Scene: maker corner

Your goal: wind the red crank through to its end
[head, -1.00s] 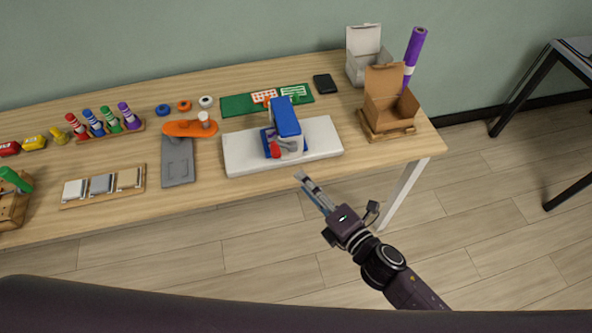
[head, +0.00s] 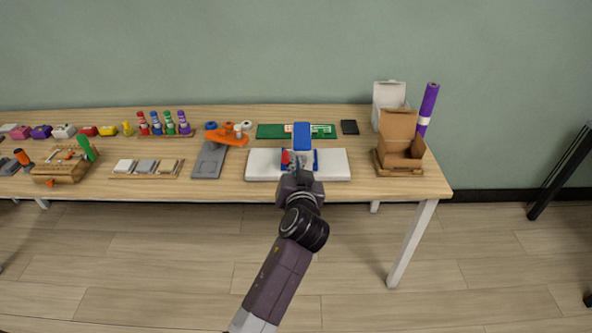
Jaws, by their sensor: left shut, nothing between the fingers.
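The red crank (head: 285,157) shows as a small red part at the front left of a blue and white machine (head: 302,137). The machine stands on a white board (head: 334,166) near the front of the workbench. My left gripper (head: 297,165) is in front of the machine, its fingertips just right of the red part. It is shut with nothing held. The gripper and wrist hide the machine's lower front, and I cannot tell whether the fingers touch the crank. My right gripper is not in view.
An open cardboard box (head: 402,150) and a purple roll (head: 427,108) stand at the right end of the bench (head: 350,192). An orange and grey tool (head: 208,160) is left of the board. A green mat (head: 270,131) lies behind.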

